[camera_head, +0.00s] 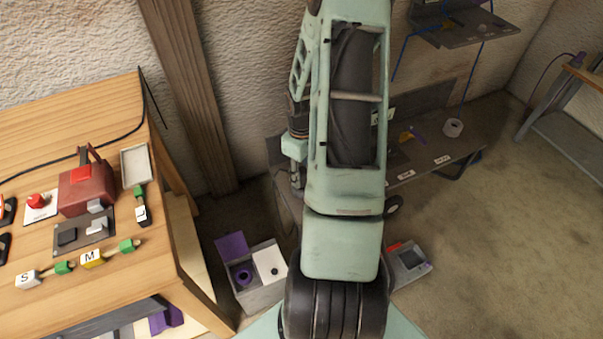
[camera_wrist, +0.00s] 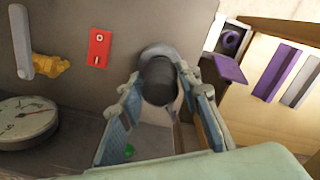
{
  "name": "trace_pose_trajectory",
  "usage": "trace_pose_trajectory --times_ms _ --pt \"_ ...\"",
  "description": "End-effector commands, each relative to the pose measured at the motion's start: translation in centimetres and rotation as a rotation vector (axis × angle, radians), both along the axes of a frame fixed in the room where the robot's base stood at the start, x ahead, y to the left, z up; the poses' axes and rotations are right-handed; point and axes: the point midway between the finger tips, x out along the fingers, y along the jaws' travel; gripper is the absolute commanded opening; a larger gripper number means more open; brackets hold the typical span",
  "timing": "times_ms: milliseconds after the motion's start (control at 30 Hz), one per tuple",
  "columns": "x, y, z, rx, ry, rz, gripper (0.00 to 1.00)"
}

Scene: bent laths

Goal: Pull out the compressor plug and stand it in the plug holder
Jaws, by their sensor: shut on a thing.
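In the wrist view my gripper (camera_wrist: 160,82) has its two blue-padded fingers on either side of a dark round plug (camera_wrist: 158,85) and is shut on it. A grey rounded collar shows behind the plug, against a grey panel (camera_wrist: 75,85). I cannot tell whether the plug is still seated or free. In the head view my arm hides the gripper and the plug. I cannot identify the plug holder for sure; a grey box with a purple ring (camera_head: 243,276) stands on the floor left of my arm.
The panel carries a red switch plate (camera_wrist: 99,47), a yellow valve (camera_wrist: 50,66) and a round gauge (camera_wrist: 25,122). A purple flap (camera_wrist: 229,69) is close on the right. A wooden bench (camera_head: 150,270) with tools stands at left; a low dark bench (camera_head: 440,150) lies behind my arm.

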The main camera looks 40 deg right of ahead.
Motion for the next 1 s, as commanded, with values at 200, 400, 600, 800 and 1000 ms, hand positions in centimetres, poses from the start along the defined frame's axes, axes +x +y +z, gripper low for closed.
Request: trace_pose_trajectory --times_ms 200,400,600,800,1000 --pt "0.03 -0.02 0.01 0.000 0.000 0.000 0.00" --pt "0.02 -0.01 0.01 0.000 0.000 0.000 0.00" --pt "0.02 0.00 -0.20 0.000 0.000 0.000 0.00" --pt "0.01 -0.01 -0.71 0.000 0.000 0.000 0.00" --pt "0.02 -0.01 -0.81 0.000 0.000 -0.001 0.00"
